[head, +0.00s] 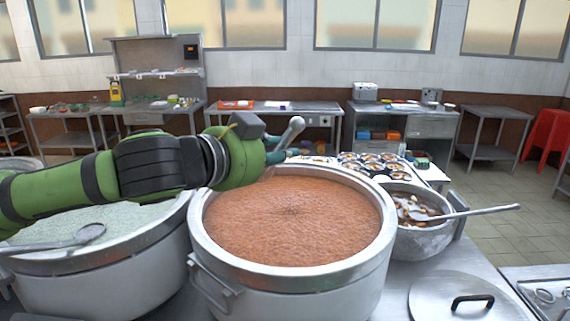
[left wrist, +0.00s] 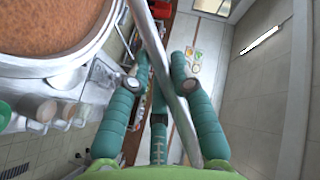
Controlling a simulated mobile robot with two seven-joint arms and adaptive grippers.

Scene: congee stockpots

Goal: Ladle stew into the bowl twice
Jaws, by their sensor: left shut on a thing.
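A large steel pot (head: 371,272) of red-brown stew stands in the middle of the head view; the pot's rim also shows in the left wrist view (left wrist: 85,60). My left gripper (head: 283,155) is above the pot's far rim, shut on the metal handle of a ladle (head: 293,131). The handle stands tilted and runs between the fingers in the left wrist view (left wrist: 165,70). I cannot see the ladle's bowl end. Several filled bowls (head: 372,157) sit on the counter behind the pot; I cannot tell which is the task's bowl. My right gripper is out of view.
A pot of pale congee (head: 110,280) with a ladle (head: 75,239) across it stands at left. A smaller pot (head: 425,243) of chunky dark food with a ladle (head: 465,213) is at right. A lid (head: 440,300) lies at front right. Work tables (head: 275,108) line the far wall.

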